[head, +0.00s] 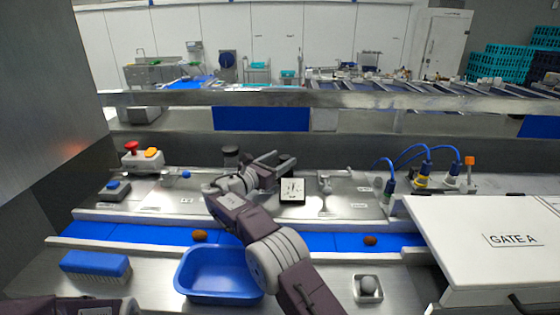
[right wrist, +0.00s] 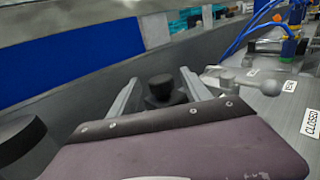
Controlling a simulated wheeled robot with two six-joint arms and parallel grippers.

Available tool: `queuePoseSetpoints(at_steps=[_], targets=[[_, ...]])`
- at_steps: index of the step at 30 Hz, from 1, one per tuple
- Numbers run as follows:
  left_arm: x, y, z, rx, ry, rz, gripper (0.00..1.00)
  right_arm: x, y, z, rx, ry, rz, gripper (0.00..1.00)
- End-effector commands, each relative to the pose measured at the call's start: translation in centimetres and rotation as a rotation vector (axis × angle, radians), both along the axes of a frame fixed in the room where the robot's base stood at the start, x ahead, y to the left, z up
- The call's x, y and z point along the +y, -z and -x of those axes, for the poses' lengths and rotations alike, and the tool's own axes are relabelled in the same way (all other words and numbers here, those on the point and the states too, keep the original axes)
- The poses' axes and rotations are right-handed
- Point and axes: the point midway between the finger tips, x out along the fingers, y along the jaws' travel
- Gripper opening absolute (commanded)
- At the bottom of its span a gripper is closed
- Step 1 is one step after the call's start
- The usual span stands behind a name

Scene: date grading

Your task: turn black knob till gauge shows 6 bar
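The black knob (head: 287,161) stands on the steel panel behind the white-faced gauge (head: 292,191). The gauge has dark marks, but its reading is too small to tell. My right gripper (head: 276,164) reaches toward the knob from the left, its fingers spread. In the right wrist view the knob (right wrist: 160,88) appears between the two fingers of the right gripper (right wrist: 160,82), with a gap visible on each side. I cannot tell how far the fingertips reach around it. My left gripper is out of view; only a dark part of my left arm shows at the lower left.
A black cylinder (head: 231,154) stands left of the gripper. A grey lever valve (head: 324,186) is right of the gauge. A red button box (head: 138,158), blue tub (head: 183,282), blue belt (head: 320,241), cabled connectors (head: 422,176) and a GATE A cover (head: 480,215) surround it.

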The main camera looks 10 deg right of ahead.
Motion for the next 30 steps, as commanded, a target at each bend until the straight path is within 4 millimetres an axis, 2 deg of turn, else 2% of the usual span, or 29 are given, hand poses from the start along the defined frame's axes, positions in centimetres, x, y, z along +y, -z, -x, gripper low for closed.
queuePoseSetpoints(at_steps=[4, 12, 18, 27, 30], targets=[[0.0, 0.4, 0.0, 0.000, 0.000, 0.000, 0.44, 0.6, 0.2, 0.3, 0.001, -0.002, 0.000, 0.56], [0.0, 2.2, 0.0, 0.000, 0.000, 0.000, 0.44, 5.3, 0.3, 3.8, -0.001, -0.004, -0.001, 0.56], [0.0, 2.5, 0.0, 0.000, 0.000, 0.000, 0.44, 7.2, 0.1, 5.2, 0.001, -0.002, -0.001, 0.56], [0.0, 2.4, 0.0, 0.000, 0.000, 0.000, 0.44, 7.3, 0.0, 5.4, 0.000, 0.000, -0.001, 0.56], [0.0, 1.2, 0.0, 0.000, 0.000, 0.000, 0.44, 6.3, -0.7, 4.8, -0.009, -0.012, -0.045, 0.56]])
